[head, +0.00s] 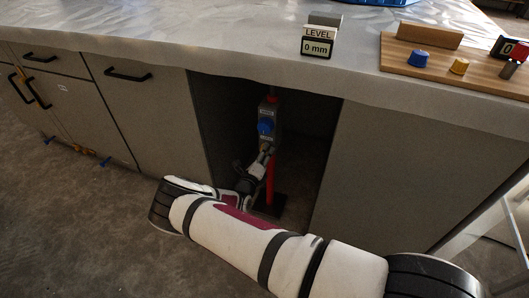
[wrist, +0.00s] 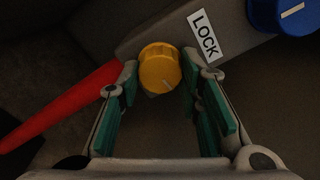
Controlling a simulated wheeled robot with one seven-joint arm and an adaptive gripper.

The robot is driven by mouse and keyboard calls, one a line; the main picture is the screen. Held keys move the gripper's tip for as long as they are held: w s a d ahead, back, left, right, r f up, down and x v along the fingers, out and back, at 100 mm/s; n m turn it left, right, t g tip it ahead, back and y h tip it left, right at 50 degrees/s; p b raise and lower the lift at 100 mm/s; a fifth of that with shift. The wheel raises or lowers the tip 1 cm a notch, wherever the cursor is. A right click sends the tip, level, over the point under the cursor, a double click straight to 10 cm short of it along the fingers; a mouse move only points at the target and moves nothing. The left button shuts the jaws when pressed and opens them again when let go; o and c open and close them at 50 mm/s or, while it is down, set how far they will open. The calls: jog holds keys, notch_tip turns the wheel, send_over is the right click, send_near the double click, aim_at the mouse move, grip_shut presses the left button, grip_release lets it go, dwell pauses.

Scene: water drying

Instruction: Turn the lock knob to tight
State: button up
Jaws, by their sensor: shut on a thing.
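The lock knob (wrist: 160,68) is a round yellow knob with a pale pointer line, at the upper middle of the wrist view. A white label (wrist: 205,37) reading LOCK is beside it on the grey box (wrist: 150,38). My gripper (wrist: 159,62) has one teal-padded finger on each side of the knob and is shut on it. In the head view my gripper (head: 265,151) reaches into the dark opening under the counter, just below a blue knob (head: 266,126). The yellow knob is mostly hidden there by my gripper.
The blue knob also shows at the upper right in the wrist view (wrist: 285,14). A red post (head: 270,182) stands below the box. Cabinet panels (head: 215,130) flank the opening. On the counter stand a LEVEL display reading 0 mm (head: 316,43) and a wooden board (head: 400,58) with knobs.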

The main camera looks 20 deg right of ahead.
jog(key=shift+f+m+p, duration=0.15)
jog(key=shift+m+p, duration=0.9)
jog(key=shift+m, duration=2.55)
jog(key=o, duration=1.1)
jog(key=shift+o, duration=0.2)
jog(key=shift+a, duration=0.15)
jog(key=v, duration=1.1)
jog(key=shift+s+a, duration=0.2)
jog(key=shift+s, duration=0.15)
